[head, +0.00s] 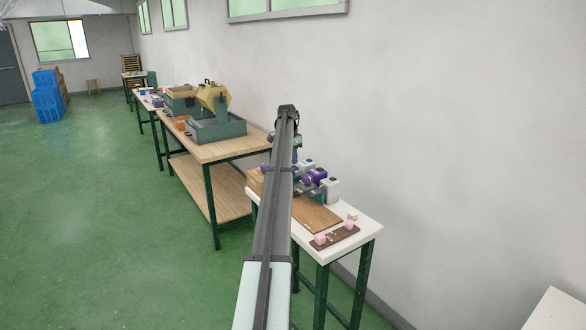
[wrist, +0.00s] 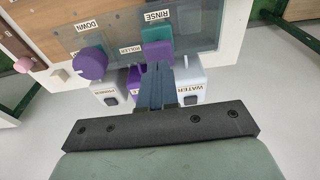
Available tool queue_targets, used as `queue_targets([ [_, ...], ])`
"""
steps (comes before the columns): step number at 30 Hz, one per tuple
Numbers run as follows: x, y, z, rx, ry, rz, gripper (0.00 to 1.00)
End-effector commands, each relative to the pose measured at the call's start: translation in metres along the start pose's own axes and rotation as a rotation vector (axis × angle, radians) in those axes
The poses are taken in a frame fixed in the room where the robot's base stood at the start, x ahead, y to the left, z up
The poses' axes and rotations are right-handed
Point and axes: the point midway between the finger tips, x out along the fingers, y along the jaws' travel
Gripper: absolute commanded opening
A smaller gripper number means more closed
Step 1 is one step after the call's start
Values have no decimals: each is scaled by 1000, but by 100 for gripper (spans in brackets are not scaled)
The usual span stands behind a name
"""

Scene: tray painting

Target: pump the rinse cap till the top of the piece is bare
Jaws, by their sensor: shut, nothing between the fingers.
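The teal rinse cap (wrist: 158,36) stands below a label reading RINSE (wrist: 158,16) in the wrist view. My gripper (wrist: 159,68) is shut and empty, with its fingertips at the near edge of the cap in the picture. I cannot tell whether they touch it. In the head view, my arm crosses the work table (head: 366,222) and hides much of the station, the cap and my fingertips. I cannot make out the piece or its top in either view.
A purple knob (wrist: 90,63) stands left of the cap, by a DOWN label. A white box marked WATER (wrist: 191,87) is close right of my fingers, another white box (wrist: 107,95) left. A dark board (head: 335,238) with pink pieces lies at the table's near end.

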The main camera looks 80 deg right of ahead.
Motion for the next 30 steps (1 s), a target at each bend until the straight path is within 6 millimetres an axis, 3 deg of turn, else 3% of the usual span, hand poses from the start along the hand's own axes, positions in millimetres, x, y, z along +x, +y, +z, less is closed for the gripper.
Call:
queue_targets([
  [30,12,0,2,0,0,0,0],
])
